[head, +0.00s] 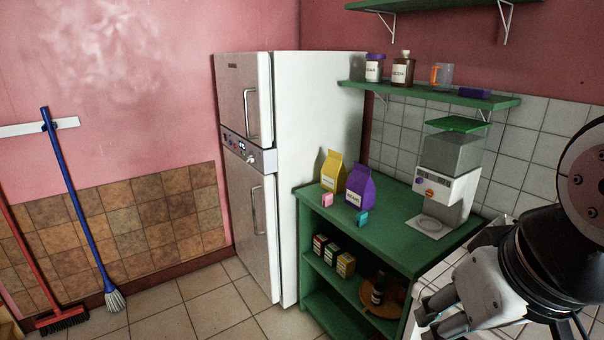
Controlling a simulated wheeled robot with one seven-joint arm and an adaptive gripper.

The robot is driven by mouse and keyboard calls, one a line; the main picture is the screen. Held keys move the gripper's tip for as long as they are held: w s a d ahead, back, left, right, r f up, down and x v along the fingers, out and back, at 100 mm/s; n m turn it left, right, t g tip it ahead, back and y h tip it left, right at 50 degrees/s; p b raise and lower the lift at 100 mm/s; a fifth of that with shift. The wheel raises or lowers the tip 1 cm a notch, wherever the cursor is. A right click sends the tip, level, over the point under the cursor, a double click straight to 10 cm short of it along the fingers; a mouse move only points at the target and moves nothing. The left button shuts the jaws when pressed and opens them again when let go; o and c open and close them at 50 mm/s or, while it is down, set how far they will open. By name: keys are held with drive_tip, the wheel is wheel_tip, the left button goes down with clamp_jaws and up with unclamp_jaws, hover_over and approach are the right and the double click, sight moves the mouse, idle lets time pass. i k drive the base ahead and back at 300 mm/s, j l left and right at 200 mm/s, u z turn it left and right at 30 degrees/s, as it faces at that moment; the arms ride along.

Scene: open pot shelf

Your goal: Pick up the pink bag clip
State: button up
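The pink bag clip (327,200) is a small pink block on the green counter (410,227), close to its front left edge. It is in front of the yellow bag (333,171). A teal clip (362,218) sits to its right, in front of the purple bag (360,187). My gripper (428,320) is at the lower right, nearer to the camera and well apart from the pink clip. Its fingers appear spread, with nothing seen between them.
A coffee machine (448,185) stands at the counter's right. Small boxes (333,255) and a round wooden item (388,297) are on the shelf below. A white fridge (320,150) stands to the left. A wall shelf (430,95) with jars hangs above. Floor in front is clear.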

sight(327, 198)
drive_tip(key=i+j+z, duration=0.15)
drive_tip(key=i+j, duration=0.2)
drive_tip(key=i+j+z, duration=0.15)
drive_tip(key=i+j, duration=0.2)
drive_tip(key=i+j+z, duration=0.2)
drive_tip(key=i+j, duration=0.25)
drive_tip(key=i+j+z, duration=0.15)
drive_tip(key=i+j, duration=0.2)
drive_tip(key=j, duration=0.15)
drive_tip(key=i+j+z, duration=0.15)
drive_tip(key=i+j, duration=0.2)
drive_tip(key=j, duration=0.15)
